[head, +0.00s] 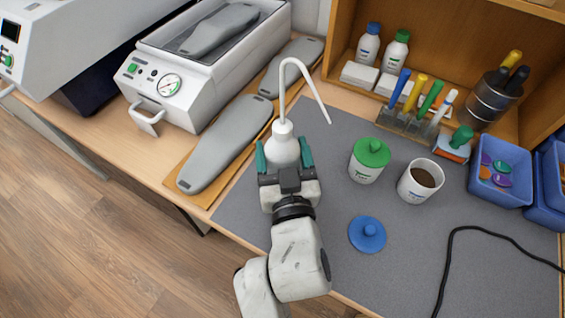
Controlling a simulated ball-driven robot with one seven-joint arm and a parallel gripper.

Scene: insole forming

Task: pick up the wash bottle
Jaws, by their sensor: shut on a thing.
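The wash bottle (283,145) is white with a long bent spout tube. It is upright at the left part of the grey mat (345,265), by the wooden board. My gripper (285,156) is shut on the wash bottle, with one green-tipped finger on each side of its body. The lower part of the bottle is hidden behind the gripper. I cannot tell whether its base touches the mat.
Right of the gripper stand a green-lidded jar (368,162) and an open cup (420,182) with brown contents. A blue lid (367,234) lies in front of them. Grey insole forms (228,143) lie at left beside the machine (190,85). A black cable (446,262) crosses the mat's right side.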

